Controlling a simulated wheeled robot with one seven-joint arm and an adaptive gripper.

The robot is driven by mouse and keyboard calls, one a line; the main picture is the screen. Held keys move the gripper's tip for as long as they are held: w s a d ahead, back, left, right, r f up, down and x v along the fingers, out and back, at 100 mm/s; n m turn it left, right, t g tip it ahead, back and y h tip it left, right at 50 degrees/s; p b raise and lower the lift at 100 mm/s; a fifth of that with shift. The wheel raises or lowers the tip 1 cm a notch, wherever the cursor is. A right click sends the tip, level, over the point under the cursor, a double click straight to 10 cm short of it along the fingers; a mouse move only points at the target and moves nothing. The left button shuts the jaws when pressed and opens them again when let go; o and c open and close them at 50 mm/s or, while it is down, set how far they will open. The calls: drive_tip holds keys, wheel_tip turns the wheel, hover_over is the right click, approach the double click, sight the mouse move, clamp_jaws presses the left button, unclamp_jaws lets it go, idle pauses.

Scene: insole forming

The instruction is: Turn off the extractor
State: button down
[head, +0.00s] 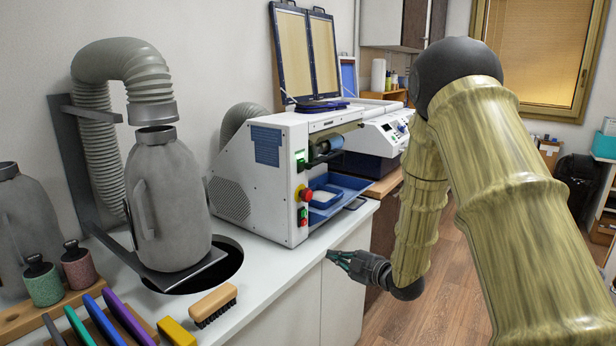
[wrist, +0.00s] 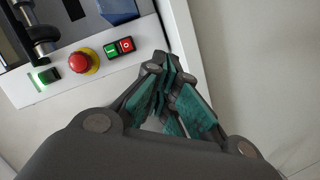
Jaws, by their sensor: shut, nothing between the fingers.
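A white machine (head: 272,180) stands on the counter, with a grey hose behind it. Its front panel has a green-lit switch (head: 300,158), a red mushroom button (head: 306,194) on yellow, and a small green and red button pair (head: 303,214). In the wrist view the lit switch (wrist: 48,75), red mushroom button (wrist: 80,62) and button pair (wrist: 118,47) lie left of my fingertips. No label shows which control is the extractor's. My gripper (head: 335,257) is shut and empty, in front of the counter edge and below the panel; it also shows in the wrist view (wrist: 164,66).
A ribbed grey hose (head: 125,65) hangs over a grey jug (head: 165,205) on a metal plate. A wooden brush (head: 212,302) and coloured tools lie at the near counter edge. A blue tray (head: 335,190) sits in the machine's opening. Floor (head: 420,310) right of the counter is clear.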

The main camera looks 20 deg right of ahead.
sight(302, 166)
drive_tip(key=w+d+r+n+y, duration=0.1)
drive_tip(key=r+n, duration=0.3)
drive_tip(key=r, duration=0.6)
drive_tip(key=w+d+r+n+t+y, duration=0.1)
drive_tip(key=r+n+y, duration=0.3)
drive_tip(key=r, duration=0.7)
drive_tip(key=shift+d+r+n+y+b, duration=0.15)
drive_tip(key=shift+d+n+y+b, duration=0.25)
drive_tip(key=shift+d+n, duration=0.4)
drive_tip(key=shift+w, duration=0.1)
drive_tip(key=p+x, duration=0.3)
drive_tip(key=x, duration=1.1)
drive_tip(key=shift+d, duration=0.1)
drive_tip(key=shift+w, duration=0.1)
